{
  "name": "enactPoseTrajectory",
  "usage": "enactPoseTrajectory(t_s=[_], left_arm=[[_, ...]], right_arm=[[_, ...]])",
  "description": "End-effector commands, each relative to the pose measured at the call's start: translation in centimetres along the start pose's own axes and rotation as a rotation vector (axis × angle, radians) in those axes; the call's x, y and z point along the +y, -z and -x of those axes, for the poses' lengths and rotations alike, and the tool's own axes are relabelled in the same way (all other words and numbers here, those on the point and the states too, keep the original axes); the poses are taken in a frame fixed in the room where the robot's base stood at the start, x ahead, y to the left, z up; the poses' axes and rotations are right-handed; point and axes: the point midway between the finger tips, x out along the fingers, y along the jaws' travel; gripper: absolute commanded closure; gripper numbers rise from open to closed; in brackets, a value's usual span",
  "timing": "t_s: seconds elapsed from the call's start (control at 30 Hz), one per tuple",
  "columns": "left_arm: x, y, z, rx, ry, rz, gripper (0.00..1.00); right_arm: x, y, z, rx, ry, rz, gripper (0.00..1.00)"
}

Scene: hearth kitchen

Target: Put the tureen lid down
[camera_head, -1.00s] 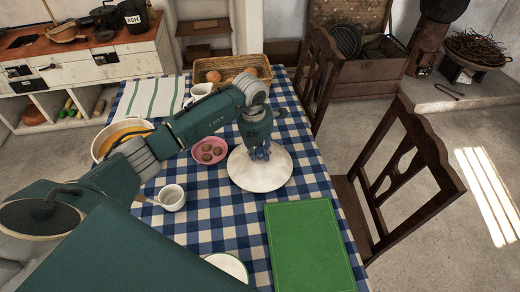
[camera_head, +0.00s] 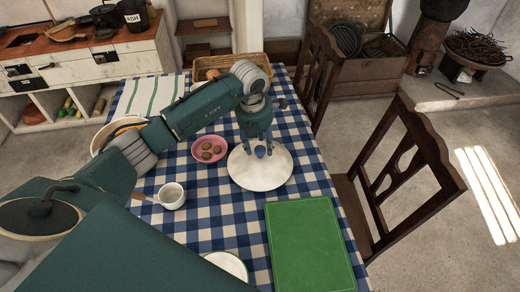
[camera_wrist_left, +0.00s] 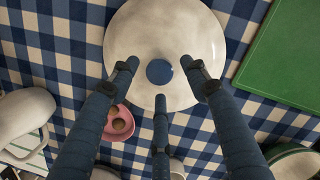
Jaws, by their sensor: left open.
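The tureen lid (camera_head: 258,174) is a round white disc with a blue knob (camera_wrist_left: 159,71). It lies on the blue checked tablecloth in the middle of the table. My left gripper (camera_head: 258,150) is above the lid with its fingers spread and pointing down. In the left wrist view the fingers (camera_wrist_left: 160,82) stand around the knob, apart from it. The tureen (camera_head: 108,136), a white bowl with orange contents, is partly hidden behind my left arm. My right gripper is not in view.
A pink plate with brown pieces (camera_head: 209,149) lies just left of the lid. A white mug (camera_head: 172,196) stands nearer, left of centre. A green board (camera_head: 308,245) lies in front, to the right. A bread basket (camera_head: 213,68) stands at the back. Chairs line the right side.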

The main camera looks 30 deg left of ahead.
Motion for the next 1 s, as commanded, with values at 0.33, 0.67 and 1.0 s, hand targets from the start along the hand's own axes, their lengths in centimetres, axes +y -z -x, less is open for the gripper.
enactPoseTrajectory(t_s=[0.33, 0.67, 1.0], left_arm=[[0.1, -0.1, 7.0, -0.004, -0.001, 0.000, 0.53], [0.0, 0.1, 9.0, 0.002, 0.000, 0.000, 0.53], [0.0, 0.0, 8.9, 0.001, 0.000, 0.001, 0.53]], right_arm=[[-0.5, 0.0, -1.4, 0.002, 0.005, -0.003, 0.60], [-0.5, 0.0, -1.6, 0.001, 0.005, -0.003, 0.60], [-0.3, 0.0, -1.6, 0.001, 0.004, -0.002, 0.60]])
